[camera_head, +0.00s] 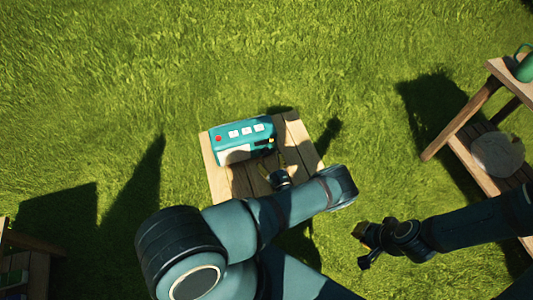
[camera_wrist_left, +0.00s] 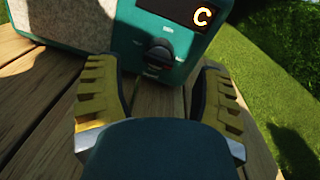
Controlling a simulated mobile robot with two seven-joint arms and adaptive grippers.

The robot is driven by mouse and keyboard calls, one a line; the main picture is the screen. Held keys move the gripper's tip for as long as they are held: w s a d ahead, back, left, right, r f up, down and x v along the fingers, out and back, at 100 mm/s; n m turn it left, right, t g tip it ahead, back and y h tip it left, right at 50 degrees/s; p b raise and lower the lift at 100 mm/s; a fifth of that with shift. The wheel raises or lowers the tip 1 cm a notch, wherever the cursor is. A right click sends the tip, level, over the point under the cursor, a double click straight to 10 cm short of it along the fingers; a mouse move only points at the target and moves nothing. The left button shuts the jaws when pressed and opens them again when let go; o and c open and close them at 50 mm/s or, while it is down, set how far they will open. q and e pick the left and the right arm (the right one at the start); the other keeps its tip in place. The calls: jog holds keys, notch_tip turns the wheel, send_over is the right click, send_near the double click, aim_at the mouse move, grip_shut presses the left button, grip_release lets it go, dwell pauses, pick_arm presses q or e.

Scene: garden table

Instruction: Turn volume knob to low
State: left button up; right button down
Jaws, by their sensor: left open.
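A teal radio (camera_head: 229,134) with a red button, white buttons and a pale speaker front stands on a small wooden table (camera_head: 297,135). In the left wrist view, its black volume knob (camera_wrist_left: 160,52) sits on the front, below a dark display showing an orange "C". Small labels surround the knob, too blurred to read surely. My left gripper (camera_head: 267,168) is at the radio's front right side. In the left wrist view, its yellow-padded fingers (camera_wrist_left: 160,90) are open, one to each side of the knob and nearer the camera, not touching it. My right gripper (camera_head: 364,245) hangs open and empty over grass.
A wooden shelf (camera_head: 465,135) with a green can (camera_head: 525,66) and a pale round object (camera_head: 497,154) stands at the right. Another wooden piece (camera_head: 35,262) is at the lower left edge. Grass between them is clear.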

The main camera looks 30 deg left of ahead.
aim_at(267, 155)
pick_arm(q)
jog(key=shift+x, duration=2.1)
grip_shut()
